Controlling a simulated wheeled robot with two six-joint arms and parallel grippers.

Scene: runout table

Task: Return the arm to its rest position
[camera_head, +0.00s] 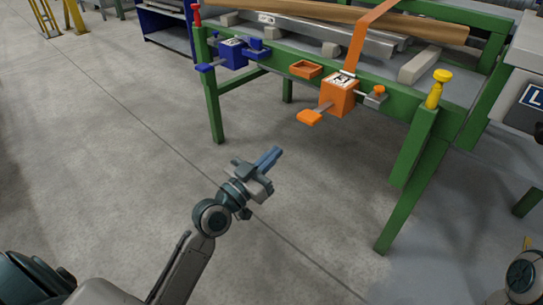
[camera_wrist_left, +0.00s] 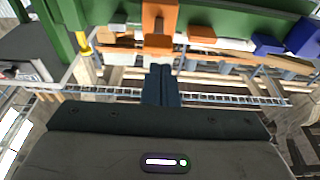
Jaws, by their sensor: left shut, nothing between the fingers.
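My left gripper (camera_head: 270,158) is over the open floor in front of the green table (camera_head: 213,112) in the head view. Its blue fingers are together with nothing between them, and they point up and right toward the table. The left wrist view shows the closed fingers (camera_wrist_left: 161,85) at its middle, with the orange block (camera_wrist_left: 159,17) beyond them. The gripper is apart from the table and everything on it. My right gripper is not visible; only a piece of an arm shows at the lower right edge of the head view.
The table's front rail carries a blue clamp unit (camera_head: 233,54), an orange tray (camera_head: 306,69) and an orange unit (camera_head: 339,95) with a strap (camera_head: 361,40). A yellow knob (camera_head: 442,76) tops the right post. Wooden beams (camera_head: 340,20) lie on top. The floor (camera_head: 110,150) at left is clear.

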